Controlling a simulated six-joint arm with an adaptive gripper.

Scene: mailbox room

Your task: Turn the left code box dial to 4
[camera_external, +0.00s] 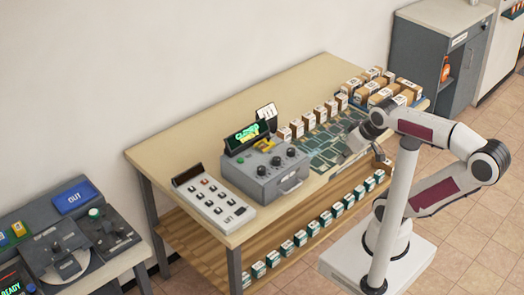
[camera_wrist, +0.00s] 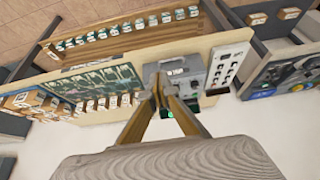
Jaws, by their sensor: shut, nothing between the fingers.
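The code box (camera_external: 263,188) is a grey box on the wooden table with a row of three dark dials on top and a handle on its front. The left dial (camera_external: 261,171) is the one nearest the keypad; its setting is too small to read. My gripper (camera_wrist: 161,76) is shut and empty. In the external view it is right of the box, apart from it.
A white keypad (camera_external: 213,202) lies left of the code box. A green mat (camera_external: 330,150) and rows of small boxes (camera_external: 315,117) fill the table's right part. More small boxes stand on the lower shelf (camera_external: 195,240). The table's back left (camera_external: 180,140) is clear.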

